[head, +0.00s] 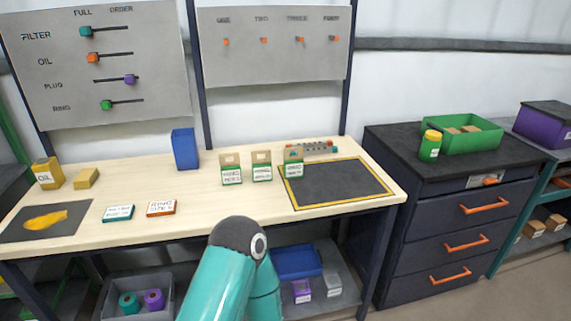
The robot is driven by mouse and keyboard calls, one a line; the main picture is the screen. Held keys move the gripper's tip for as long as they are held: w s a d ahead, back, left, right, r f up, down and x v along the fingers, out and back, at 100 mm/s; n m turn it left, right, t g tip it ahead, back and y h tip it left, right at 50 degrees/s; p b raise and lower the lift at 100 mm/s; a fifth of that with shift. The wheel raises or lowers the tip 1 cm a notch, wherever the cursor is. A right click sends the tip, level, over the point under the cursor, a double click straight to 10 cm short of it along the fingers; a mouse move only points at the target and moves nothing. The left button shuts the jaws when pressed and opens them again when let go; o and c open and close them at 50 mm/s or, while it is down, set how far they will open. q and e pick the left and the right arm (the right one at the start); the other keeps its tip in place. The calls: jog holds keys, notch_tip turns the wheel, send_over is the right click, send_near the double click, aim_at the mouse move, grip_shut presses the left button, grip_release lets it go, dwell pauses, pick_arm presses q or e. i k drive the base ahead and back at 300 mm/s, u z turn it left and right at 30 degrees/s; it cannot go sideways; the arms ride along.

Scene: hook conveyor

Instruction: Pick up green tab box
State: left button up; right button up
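Three small upright cardboard boxes with green bases and white labels stand in a row on the workbench. They are the left box (231,170), the middle box (262,167) and the right box (293,164). The right one shows green near its top too, and stands at the left edge of the dark mat. I cannot tell for certain which is the green tab box; the label print is too small to read. One of my teal arms rises at the bottom middle, in front of the bench. Neither gripper shows.
On the workbench (200,213) are a blue bin (185,148), a yellow-edged dark mat (340,185), an oil box (47,173), and flat teal (118,213) and orange (161,208) boxes. A dark drawer cabinet (450,220) with a green tray (462,136) stands right.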

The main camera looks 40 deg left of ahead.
aim_at(262, 169)
jog(key=u, duration=0.15)
jog(key=i, duration=0.75)
jog(key=u, duration=0.6)
